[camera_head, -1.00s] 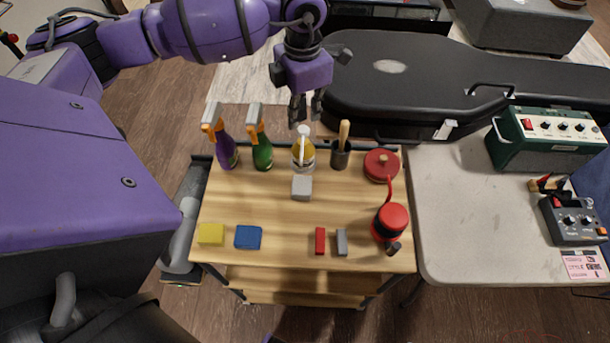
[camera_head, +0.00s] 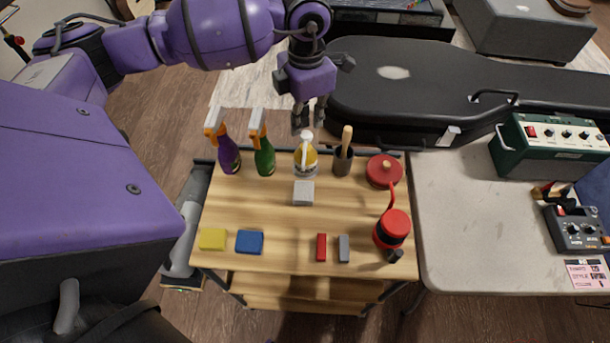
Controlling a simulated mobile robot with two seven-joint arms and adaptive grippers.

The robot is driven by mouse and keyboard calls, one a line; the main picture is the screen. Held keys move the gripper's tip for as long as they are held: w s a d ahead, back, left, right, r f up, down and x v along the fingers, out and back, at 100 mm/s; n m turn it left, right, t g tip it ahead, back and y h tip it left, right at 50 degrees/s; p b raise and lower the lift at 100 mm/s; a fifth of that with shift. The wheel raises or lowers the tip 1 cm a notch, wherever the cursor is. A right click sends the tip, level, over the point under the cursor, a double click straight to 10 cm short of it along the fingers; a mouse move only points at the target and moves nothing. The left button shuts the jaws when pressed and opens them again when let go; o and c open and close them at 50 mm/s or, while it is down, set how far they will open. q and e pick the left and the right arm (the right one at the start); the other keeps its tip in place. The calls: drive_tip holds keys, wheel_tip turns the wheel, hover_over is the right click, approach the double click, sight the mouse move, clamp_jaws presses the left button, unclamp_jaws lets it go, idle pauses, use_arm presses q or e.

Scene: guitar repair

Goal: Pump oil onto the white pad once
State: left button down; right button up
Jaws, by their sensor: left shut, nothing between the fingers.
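An oil bottle (camera_head: 306,161) with yellow contents and a white pump head stands upright at the back of the wooden cart top. A whitish-grey pad (camera_head: 304,192) lies directly in front of it, near the bottle's base. My left gripper (camera_head: 310,121) comes in from above and behind, pointing down, shut and empty. Its fingertips show just above and behind the pump head. I cannot tell whether they touch it. My right gripper is not in view.
Purple (camera_head: 229,157) and green (camera_head: 264,157) spray bottles stand left of the oil bottle. A dark cup (camera_head: 343,161) and a red round container (camera_head: 383,171) stand right. Yellow, blue, red and grey blocks lie in front. A black guitar case (camera_head: 430,85) lies behind.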

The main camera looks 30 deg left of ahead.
sight(305, 134)
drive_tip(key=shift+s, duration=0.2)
use_arm(q)
drive_tip(key=shift+f, duration=0.1)
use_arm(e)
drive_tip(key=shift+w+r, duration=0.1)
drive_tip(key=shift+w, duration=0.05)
use_arm(q)
drive_tip(key=shift+f, duration=0.1)
drive_tip(key=shift+f, duration=0.3)
drive_tip(key=shift+f+b, duration=0.75)
drive_tip(key=shift+f, duration=0.6)
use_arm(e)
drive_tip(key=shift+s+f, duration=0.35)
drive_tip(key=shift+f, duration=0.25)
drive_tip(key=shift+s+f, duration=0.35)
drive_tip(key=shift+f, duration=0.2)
use_arm(q)
drive_tip(key=shift+r, duration=0.2)
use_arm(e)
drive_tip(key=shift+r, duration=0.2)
use_arm(q)
drive_tip(key=shift+r+p, duration=0.3)
drive_tip(key=shift+r, duration=0.15)
drive_tip(key=shift+r+p, duration=0.5)
drive_tip(key=shift+r, duration=0.65)
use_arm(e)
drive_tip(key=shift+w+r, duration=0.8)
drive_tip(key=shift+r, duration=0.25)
